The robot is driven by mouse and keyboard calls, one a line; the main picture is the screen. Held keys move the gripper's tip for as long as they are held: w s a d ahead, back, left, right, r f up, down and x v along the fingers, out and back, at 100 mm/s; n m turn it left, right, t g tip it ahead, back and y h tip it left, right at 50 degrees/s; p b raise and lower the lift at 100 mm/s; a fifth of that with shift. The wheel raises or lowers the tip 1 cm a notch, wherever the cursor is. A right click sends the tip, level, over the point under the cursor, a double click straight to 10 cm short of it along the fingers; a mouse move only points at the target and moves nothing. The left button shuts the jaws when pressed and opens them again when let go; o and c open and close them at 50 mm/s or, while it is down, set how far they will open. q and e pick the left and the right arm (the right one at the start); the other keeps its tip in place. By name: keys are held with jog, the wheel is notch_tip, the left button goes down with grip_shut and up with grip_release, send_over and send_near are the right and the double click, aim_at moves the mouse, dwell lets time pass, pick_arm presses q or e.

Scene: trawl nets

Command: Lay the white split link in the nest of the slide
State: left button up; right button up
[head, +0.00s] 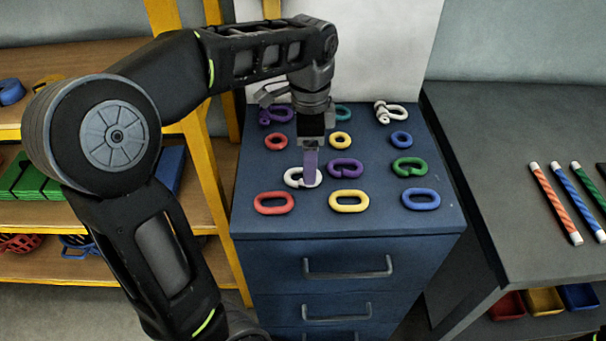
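The white split link (292,179) lies on top of the blue drawer cabinet (240,222), in the row behind the front oval links. My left gripper (310,180) points straight down over it. A lavender finger reaches down to the link's right part and hides some of it. The fingers are seen nearly in line, so whether they are apart or closed on the link does not show. My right gripper is not in view. I cannot make out a slide or its nest in this view.
Close around stand a purple split link (345,167), a green split link (409,167), a red oval link (273,203) and a yellow oval link (348,201). Rings and shackles lie behind. A grey bench (500,180) with striped rods is at right, a wooden shelf (80,60) at left.

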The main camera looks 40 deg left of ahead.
pick_arm(q)
jog(key=shift+f, duration=1.95)
jog(key=shift+c, duration=0.2)
grip_shut()
